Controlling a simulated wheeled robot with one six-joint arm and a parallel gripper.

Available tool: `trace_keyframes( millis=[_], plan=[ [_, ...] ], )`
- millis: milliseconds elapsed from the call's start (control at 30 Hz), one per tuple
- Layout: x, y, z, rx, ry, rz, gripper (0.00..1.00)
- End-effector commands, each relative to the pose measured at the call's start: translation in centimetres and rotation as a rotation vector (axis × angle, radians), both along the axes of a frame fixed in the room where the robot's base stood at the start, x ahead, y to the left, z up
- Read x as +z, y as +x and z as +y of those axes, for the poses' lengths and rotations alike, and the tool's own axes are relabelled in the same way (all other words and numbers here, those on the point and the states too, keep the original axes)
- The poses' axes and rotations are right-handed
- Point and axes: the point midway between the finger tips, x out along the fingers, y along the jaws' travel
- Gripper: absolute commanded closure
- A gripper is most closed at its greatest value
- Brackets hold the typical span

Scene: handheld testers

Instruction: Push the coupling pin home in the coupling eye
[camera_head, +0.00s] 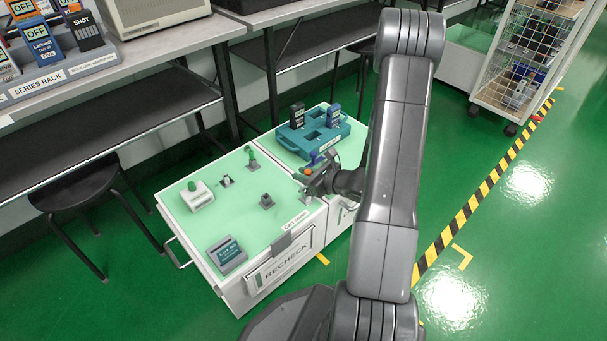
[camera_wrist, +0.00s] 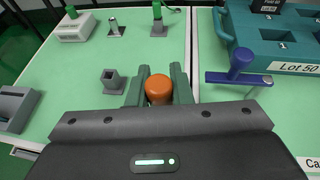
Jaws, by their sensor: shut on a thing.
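My gripper (camera_head: 307,178) is low over the right part of the pale green cart top. In the wrist view its two green fingers (camera_wrist: 158,90) are shut on a piece with a round orange head (camera_wrist: 158,88), which looks like the coupling pin. The shaft below the head is hidden by the fingers and the gripper body. I cannot make out the coupling eye or tell how deep the pin sits. A blue knob with a flat blue bar (camera_wrist: 240,68) stands just right of the gripper, close to the seam between the two green tops.
A teal case (camera_head: 296,146) with dark and blue testers stands behind the gripper.

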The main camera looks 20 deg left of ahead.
Motion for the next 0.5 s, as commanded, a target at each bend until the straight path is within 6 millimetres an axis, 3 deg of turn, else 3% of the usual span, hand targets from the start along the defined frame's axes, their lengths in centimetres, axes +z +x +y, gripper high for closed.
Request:
trace_keyframes(
  millis=[500],
  plan=[
    [-1.3,0.0,0.0,0.000,0.000,0.000,1.00]
  ],
)
